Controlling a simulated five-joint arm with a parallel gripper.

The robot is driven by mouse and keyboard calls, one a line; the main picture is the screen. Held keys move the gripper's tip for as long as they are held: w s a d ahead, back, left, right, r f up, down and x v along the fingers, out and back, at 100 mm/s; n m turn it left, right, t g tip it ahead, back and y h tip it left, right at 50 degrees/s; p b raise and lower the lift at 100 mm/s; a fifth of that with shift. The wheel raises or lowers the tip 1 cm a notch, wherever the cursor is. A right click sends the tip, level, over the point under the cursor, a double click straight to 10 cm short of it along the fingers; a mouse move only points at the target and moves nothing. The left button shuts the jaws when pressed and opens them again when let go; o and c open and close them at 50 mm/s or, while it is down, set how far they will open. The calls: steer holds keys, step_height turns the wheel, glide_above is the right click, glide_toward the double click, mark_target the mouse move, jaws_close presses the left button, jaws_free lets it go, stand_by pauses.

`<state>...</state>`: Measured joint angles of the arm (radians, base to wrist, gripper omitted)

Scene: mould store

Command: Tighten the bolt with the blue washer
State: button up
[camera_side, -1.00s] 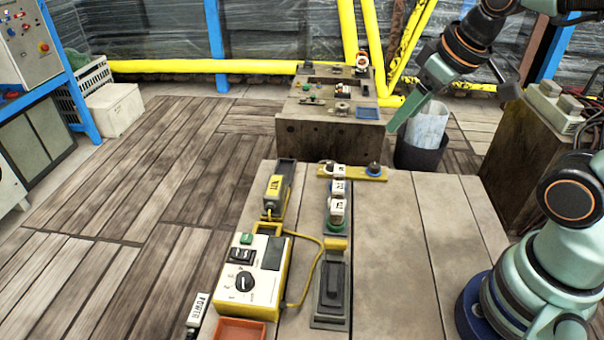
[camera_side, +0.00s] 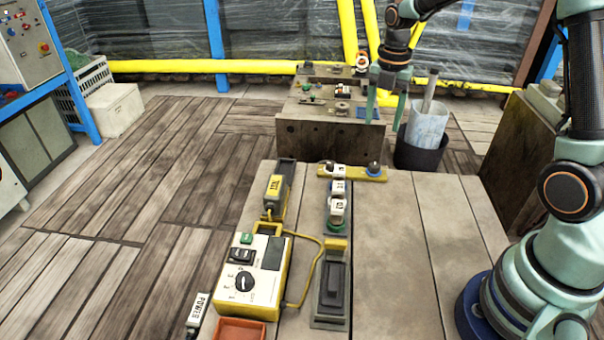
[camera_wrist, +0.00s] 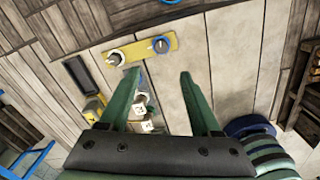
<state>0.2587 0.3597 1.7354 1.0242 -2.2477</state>
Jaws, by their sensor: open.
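The bolt with the blue washer (camera_side: 374,168) stands at the right end of a yellow strip (camera_side: 350,174) at the table's far edge. In the wrist view this bolt (camera_wrist: 161,45) is beyond my fingertips, roughly centred between them. A second bolt with a pale washer (camera_wrist: 116,57) sits at the strip's other end. My gripper (camera_side: 384,124) points down with its green fingers apart and empty. In the side view it appears above the blue-washer bolt, apart from it. It also shows in the wrist view (camera_wrist: 160,73).
A control box (camera_side: 255,275) with a yellow cable and a NUT-labelled tool (camera_side: 275,190) are on the left. The table's right half is clear.

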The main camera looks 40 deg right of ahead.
mark_target(375, 165)
steer(key=shift+n, duration=0.6)
steer(key=f, duration=1.3)
steer(key=shift+w+d+f, duration=0.1)
steer(key=shift+w+d, duration=0.1)
steer(key=shift+d, duration=0.15)
